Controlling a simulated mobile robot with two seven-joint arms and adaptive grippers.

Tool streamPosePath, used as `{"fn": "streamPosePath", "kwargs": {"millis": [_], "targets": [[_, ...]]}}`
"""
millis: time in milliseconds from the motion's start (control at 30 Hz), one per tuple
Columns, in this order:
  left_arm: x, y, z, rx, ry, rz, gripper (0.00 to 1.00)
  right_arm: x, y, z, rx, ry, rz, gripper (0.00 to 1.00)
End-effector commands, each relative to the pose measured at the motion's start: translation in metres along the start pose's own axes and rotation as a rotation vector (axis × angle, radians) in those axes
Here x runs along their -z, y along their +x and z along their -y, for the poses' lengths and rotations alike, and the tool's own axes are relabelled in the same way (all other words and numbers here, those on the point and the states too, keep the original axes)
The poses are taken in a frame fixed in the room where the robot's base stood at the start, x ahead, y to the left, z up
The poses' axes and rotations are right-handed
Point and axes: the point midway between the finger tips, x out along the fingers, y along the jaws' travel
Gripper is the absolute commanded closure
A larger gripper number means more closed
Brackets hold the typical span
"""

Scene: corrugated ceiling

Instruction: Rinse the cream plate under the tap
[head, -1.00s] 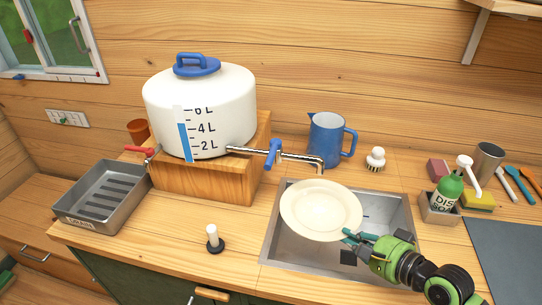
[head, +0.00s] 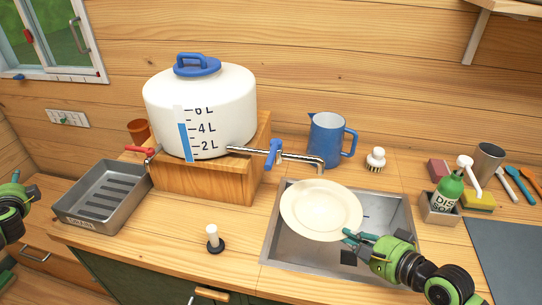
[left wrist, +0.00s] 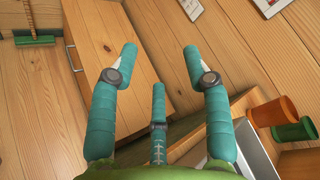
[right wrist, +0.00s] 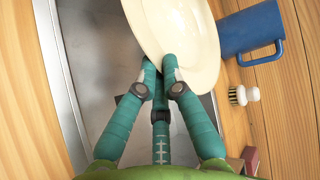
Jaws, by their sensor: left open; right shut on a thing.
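The cream plate (head: 320,210) is held over the steel sink (head: 290,257), tilted, with its inner face showing. My right gripper (head: 352,238) is shut on the plate's near right rim; the right wrist view shows its fingers (right wrist: 160,70) closed on the plate (right wrist: 185,35). The tap spout (head: 305,158) comes from the white water tank (head: 200,115) and ends just above the plate's far edge. Its blue handle (head: 273,153) is on the pipe. No water stream shows. My left gripper (left wrist: 158,65) is open and empty; only part of its arm shows at the head view's left edge.
A blue jug (head: 327,140) and a scrub brush (head: 376,160) stand behind the sink. A drain tray (head: 75,222) is at the left. A small white-topped stopper (head: 213,238) stands on the counter. A soap bottle (head: 450,188) and sponge (head: 478,202) are at the right.

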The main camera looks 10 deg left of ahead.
Motion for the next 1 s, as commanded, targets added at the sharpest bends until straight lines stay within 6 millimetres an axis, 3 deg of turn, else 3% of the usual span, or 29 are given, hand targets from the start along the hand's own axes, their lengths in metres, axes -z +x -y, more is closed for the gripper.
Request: {"fn": "streamPosePath", "kwargs": {"millis": [33,167,267,467,600,700,800,1000], "targets": [[-0.001,-0.001,0.032,0.046,-0.006,-0.001,0.51,0.000,0.000,0.002,0.006,-0.001,0.000,1.00],[0.002,-0.010,0.102,0.138,-0.098,-0.018,0.51,0.000,0.000,0.002,0.006,-0.001,0.000,1.00],[0.008,-0.024,0.154,0.195,-0.270,-0.061,0.51,0.000,0.000,0.002,0.006,-0.001,0.000,1.00],[0.025,-0.075,0.247,0.237,-0.865,-0.265,0.51,0.000,0.000,0.002,0.006,-0.001,0.000,1.00],[0.036,-0.125,0.303,0.200,-1.318,-0.496,0.51,0.000,0.000,0.002,0.006,-0.001,0.000,1.00],[0.051,-0.167,0.333,0.110,-1.614,-0.700,0.51,0.000,0.000,0.002,0.006,-0.001,0.000,1.00],[0.080,-0.209,0.348,-0.078,-1.863,-0.910,0.51,0.000,0.000,0.002,0.006,-0.001,0.000,1.00],[0.163,-0.280,0.333,-0.635,-2.137,-1.145,0.51,0.000,0.000,0.002,0.006,-0.001,0.000,1.00]]}}
